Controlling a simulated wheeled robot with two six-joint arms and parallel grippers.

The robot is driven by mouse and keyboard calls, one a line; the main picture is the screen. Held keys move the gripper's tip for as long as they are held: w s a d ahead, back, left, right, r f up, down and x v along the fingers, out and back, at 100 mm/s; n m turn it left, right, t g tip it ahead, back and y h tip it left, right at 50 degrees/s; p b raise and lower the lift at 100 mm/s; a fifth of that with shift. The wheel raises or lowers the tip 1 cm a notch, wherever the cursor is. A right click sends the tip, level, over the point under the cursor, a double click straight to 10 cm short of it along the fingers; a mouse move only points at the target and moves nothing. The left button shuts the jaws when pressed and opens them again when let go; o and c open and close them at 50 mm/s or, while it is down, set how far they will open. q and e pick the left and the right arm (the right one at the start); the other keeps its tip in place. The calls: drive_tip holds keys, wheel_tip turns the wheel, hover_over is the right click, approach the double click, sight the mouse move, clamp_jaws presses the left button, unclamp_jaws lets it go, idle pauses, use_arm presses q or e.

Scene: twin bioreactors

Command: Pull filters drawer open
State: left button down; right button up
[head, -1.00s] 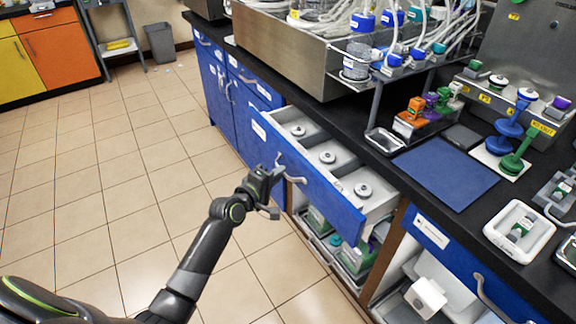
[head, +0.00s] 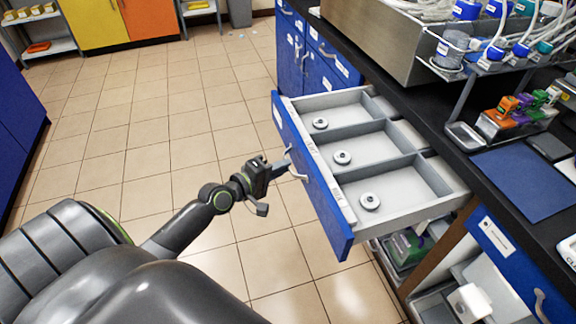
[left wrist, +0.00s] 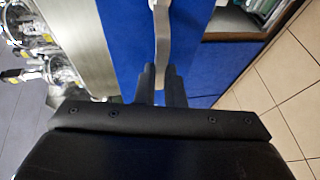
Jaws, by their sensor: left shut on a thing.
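The filters drawer (head: 328,197) has a blue front and a grey inside, and stands far out of the bench in the head view. It has three compartments with one round grey-white filter disc (head: 370,201) in each. My left gripper (head: 279,170) is at the drawer's front, shut on its metal handle (head: 297,174). In the left wrist view the handle (left wrist: 162,45) runs between the two dark fingers against the blue front. The fingertips' exact contact is small in the head view. My right gripper is not in view.
The black bench top (head: 425,115) holds a blue mat (head: 525,178), a rack of coloured items (head: 515,112) and tubing-topped vessels. Below the drawer is an open shelf with green-labelled containers (head: 408,246). The tiled floor left of the drawer is clear.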

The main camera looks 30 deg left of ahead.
use_arm(q)
drive_tip(key=shift+s, duration=0.1)
drive_tip(key=c, duration=1.5)
unclamp_jaws()
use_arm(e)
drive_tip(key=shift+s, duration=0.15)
use_arm(q)
drive_tip(key=b+v, duration=0.2)
drive_tip(key=v, duration=1.5)
drive_tip(key=shift+s, duration=0.2)
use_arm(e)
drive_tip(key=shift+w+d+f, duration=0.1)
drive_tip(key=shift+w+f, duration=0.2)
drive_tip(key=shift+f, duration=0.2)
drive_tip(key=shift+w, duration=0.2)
